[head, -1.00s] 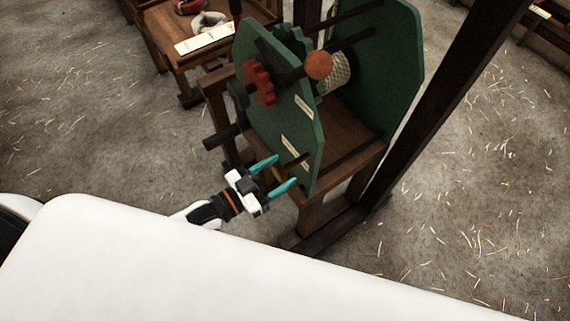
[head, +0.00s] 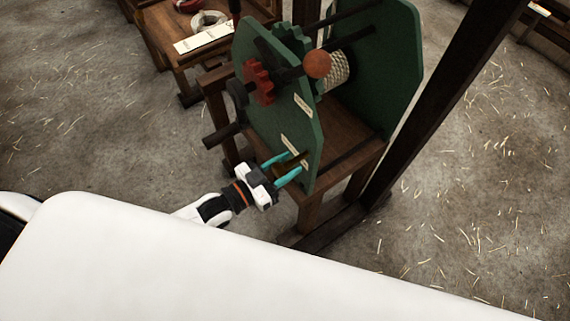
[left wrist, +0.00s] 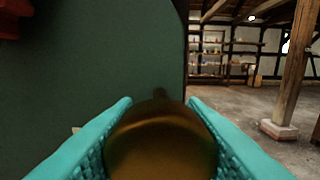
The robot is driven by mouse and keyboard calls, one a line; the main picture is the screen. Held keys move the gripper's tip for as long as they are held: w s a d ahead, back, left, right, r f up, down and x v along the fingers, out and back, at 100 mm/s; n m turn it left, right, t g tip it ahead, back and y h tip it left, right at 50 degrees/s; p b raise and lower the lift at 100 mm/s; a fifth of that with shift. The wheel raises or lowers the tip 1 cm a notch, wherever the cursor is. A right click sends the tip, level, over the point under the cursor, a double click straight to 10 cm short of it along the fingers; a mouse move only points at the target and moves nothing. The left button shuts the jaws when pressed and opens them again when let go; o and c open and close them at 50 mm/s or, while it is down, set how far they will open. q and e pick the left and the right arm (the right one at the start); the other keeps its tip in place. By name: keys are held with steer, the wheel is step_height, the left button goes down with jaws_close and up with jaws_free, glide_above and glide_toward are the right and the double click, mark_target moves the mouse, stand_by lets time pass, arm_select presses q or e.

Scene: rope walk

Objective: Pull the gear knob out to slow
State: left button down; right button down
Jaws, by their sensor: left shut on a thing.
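The gear knob (left wrist: 160,145) is a round, brass-brown ball in the left wrist view, on a thin stem against the green plate. My left gripper (head: 288,166) has teal fingers and reaches the lower edge of the green side plate (head: 283,130) in the head view. Its fingers are shut on the knob, one on each side, as the left wrist view (left wrist: 160,130) shows. The knob is mostly hidden by the fingers in the head view. Small cream labels (head: 294,145) sit on the plate above the fingers. My right gripper is not in view.
The green machine stands on a wooden frame (head: 345,140), with a red gear (head: 259,82), an orange ball (head: 317,64) and a dark bar (head: 222,137) jutting left. A dark post (head: 440,100) rises at right. A table (head: 160,22) stands behind left. Straw-strewn floor is open around.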

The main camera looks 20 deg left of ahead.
mark_target(276, 173)
arm_select(q)
steer(key=p+v, duration=0.1)
steer(key=v, duration=0.1)
steer(key=shift+s+a, duration=0.25)
steer(key=shift+s, duration=0.05)
steer(key=c, duration=1.1)
jaws_free()
steer(key=shift+o, duration=1)
steer(key=shift+s+a, duration=0.1)
